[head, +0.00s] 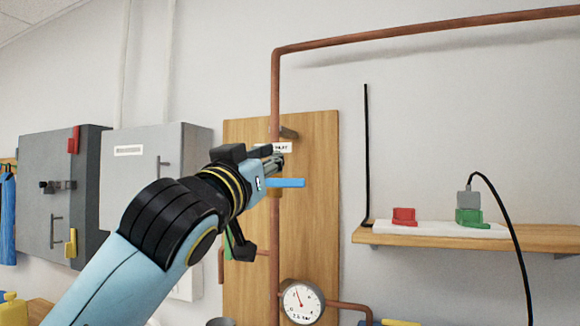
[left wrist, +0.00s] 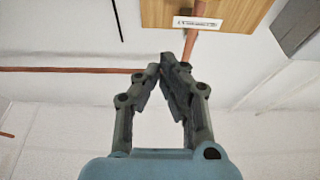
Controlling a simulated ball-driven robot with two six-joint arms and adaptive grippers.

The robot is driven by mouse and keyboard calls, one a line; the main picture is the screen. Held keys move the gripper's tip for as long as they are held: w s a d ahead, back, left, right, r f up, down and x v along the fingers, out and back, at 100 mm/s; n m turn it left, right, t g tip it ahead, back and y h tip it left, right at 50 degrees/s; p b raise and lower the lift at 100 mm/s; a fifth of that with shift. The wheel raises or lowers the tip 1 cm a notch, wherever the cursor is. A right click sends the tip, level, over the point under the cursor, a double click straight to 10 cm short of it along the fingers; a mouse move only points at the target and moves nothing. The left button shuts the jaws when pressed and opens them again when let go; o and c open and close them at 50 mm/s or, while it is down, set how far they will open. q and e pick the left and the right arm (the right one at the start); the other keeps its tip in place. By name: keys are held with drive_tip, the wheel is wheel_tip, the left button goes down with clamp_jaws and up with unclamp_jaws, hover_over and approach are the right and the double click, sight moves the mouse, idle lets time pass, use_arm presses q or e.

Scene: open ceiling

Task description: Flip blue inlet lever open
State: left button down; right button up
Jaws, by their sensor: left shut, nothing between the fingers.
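The blue lever (head: 286,183) sticks out roughly level across the vertical copper pipe (head: 275,90) on the wooden board. A white label (head: 283,147) sits just above it, its text too small to read surely; a label also shows in the left wrist view (left wrist: 197,23). My left gripper (head: 277,161) is shut and empty, its tips just above the lever in the picture, between label and lever. I cannot tell whether it touches the lever. My gripper and arm hide part of the valve. In the left wrist view its fingertips (left wrist: 166,66) meet; the lever does not show there. My right gripper is out of view.
A pressure gauge (head: 301,301) sits low on the board (head: 320,215). Grey wall cabinets (head: 60,185) stand at left. At right, a shelf (head: 545,238) bears a white strip with a red switch (head: 404,216) and a green plug base (head: 469,216). A black cable (head: 520,255) hangs there.

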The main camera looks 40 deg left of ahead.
use_arm(q)
wheel_tip(320, 180, up, 4)
drive_tip(key=p, duration=0.4)
hover_over(283, 183)
drive_tip(key=s+d, duration=0.1)
drive_tip(key=d, duration=0.2)
drive_tip(key=f, duration=0.4)
drive_tip(key=shift+s+a+f, duration=0.1)
drive_tip(key=shift+a+f, duration=0.1)
drive_tip(key=shift+f, duration=0.2)
